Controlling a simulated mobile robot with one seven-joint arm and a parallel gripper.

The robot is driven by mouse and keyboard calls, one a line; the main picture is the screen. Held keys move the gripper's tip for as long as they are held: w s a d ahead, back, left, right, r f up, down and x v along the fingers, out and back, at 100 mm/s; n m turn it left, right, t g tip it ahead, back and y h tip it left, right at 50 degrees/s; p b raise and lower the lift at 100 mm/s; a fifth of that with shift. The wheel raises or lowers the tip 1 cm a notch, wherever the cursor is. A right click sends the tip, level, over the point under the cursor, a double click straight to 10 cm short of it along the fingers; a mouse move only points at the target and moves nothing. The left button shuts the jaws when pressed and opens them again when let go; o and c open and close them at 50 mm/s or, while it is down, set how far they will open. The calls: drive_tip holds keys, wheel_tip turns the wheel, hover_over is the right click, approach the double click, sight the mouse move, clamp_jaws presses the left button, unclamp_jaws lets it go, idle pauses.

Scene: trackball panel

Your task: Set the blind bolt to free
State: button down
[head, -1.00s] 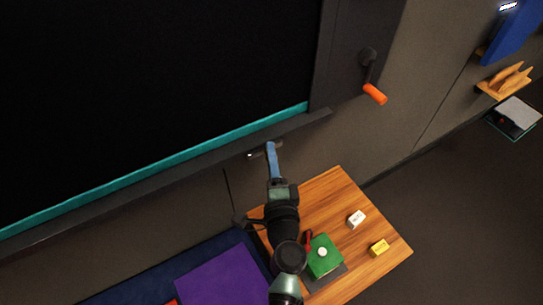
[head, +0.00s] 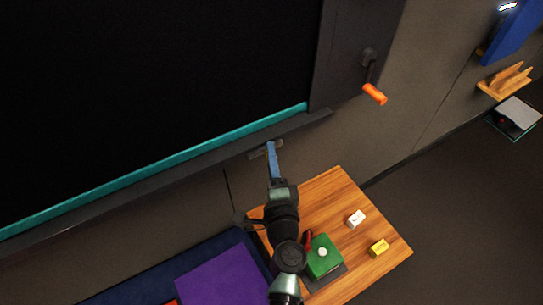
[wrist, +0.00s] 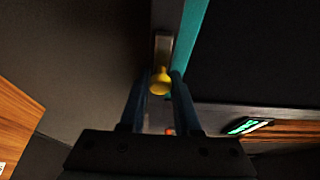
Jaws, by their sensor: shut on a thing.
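The blind bolt shows in the wrist view as a yellow knob (wrist: 160,80) on a grey metal plate (wrist: 163,48), under the blind's edge. In the head view its dark plate (head: 257,153) sits on the wall just below the sill, partly hidden by my gripper. My gripper (head: 271,146) reaches up to it with blue fingers. In the wrist view the fingers (wrist: 161,82) stand on both sides of the knob and are shut on it. The black blind (head: 150,90) with its teal bottom bar (head: 160,167) hangs above.
An orange-handled crank (head: 374,94) is on the frame to the right. A purple mat (head: 222,280) lies at lower left.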

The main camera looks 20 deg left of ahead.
sight(286, 137)
drive_tip(key=w+d+b, duration=0.1)
drive_tip(key=w+d, duration=0.2)
drive_tip(key=shift+d, duration=0.1)
drive_tip(key=shift+r, duration=0.1)
drive_tip(key=c, duration=0.6)
unclamp_jaws()
drive_tip(key=shift+w, duration=0.1)
